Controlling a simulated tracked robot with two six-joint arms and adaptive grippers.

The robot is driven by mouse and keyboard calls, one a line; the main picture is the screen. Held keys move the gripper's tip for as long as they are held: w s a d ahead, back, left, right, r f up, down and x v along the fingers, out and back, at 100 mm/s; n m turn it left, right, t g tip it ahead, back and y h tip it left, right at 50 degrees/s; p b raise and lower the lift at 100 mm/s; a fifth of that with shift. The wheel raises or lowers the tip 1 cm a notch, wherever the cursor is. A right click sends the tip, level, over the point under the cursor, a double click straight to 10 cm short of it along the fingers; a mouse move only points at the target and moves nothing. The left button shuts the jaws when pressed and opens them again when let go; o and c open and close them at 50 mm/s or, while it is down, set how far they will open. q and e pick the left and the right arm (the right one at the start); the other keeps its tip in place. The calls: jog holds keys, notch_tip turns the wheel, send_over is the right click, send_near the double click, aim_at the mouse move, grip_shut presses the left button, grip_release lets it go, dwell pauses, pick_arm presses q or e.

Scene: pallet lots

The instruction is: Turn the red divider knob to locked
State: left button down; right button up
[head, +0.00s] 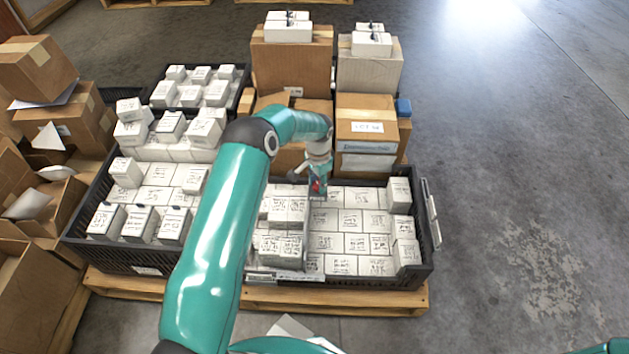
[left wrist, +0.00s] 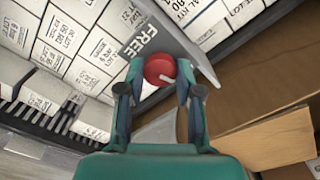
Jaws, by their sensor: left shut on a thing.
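The red divider knob (left wrist: 159,69) is round, with a small white pointer at its lower right. It sits on a grey divider (left wrist: 180,35) that carries the word FREE beside the knob. My left gripper (left wrist: 160,72) has one finger on each side of the knob and is shut on it. In the head view my left gripper (head: 317,184) reaches down at the back of the right-hand crate, and a bit of red shows between its fingers. The fingers hide most of the knob there. My right gripper is out of view.
Black crates (head: 424,268) of white labelled boxes stand on a wooden pallet (head: 330,298). Stacked cardboard boxes (head: 367,128) rise directly behind the gripper. More cartons (head: 75,115) crowd the left. The floor (head: 530,200) at right is clear.

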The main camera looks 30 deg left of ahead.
pick_arm(q)
jog(key=c, duration=0.8)
grip_release()
jog(key=shift+s+f, duration=0.15)
jog(key=shift+s, duration=0.1)
jog(key=shift+o, duration=0.2)
jog(key=shift+w, duration=0.1)
jog(key=shift+w+r, duration=0.1)
jog(key=shift+r, duration=0.55)
notch_tip(320, 180, up, 11)
jog(key=shift+f, duration=0.15)
